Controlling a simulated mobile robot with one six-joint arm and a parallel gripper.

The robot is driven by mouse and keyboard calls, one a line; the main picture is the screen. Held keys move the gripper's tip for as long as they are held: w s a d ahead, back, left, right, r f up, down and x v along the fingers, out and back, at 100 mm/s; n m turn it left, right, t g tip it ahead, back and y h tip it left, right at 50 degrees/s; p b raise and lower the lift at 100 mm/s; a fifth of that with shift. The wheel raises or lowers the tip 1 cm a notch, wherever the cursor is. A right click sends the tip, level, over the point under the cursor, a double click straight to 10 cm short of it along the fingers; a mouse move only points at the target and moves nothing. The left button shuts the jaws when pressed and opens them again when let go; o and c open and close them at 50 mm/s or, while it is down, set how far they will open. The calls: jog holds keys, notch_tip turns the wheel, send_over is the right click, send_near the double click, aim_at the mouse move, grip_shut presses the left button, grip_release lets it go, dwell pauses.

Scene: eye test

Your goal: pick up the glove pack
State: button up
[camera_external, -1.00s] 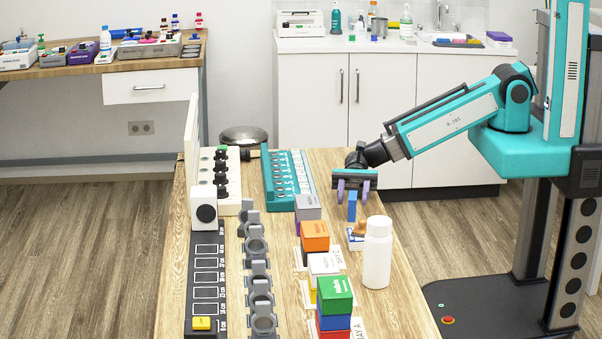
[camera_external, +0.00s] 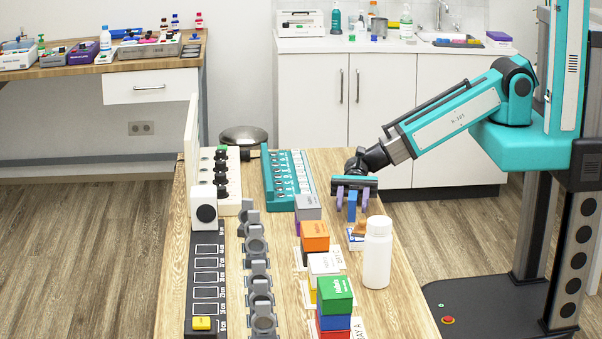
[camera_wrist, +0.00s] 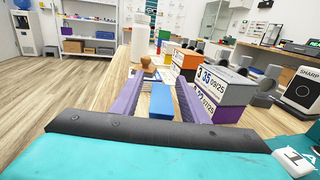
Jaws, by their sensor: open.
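A small upright blue block (camera_external: 352,210) stands near the right side of the wooden table. I take it for the glove pack, though no label on it can be read. My gripper (camera_external: 352,203) is open, with one purple finger on each side of the block. In the wrist view, the blue block (camera_wrist: 161,101) lies between the two purple fingers of my gripper (camera_wrist: 160,82). Gaps show on both sides there. The lower part of the block is hidden in the wrist view.
A white bottle (camera_external: 377,255) and a small brown piece (camera_external: 360,228) stand close in front of the block. A stack with a grey box (camera_external: 308,207) is just left. A teal rack (camera_external: 282,190) lies farther left. The table's right edge is close.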

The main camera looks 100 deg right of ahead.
grip_shut()
jog(key=shift+r, duration=0.1)
dwell(0.4)
notch_tip(320, 180, up, 10)
jog(key=p, duration=0.2)
dwell(0.5)
dwell(0.6)
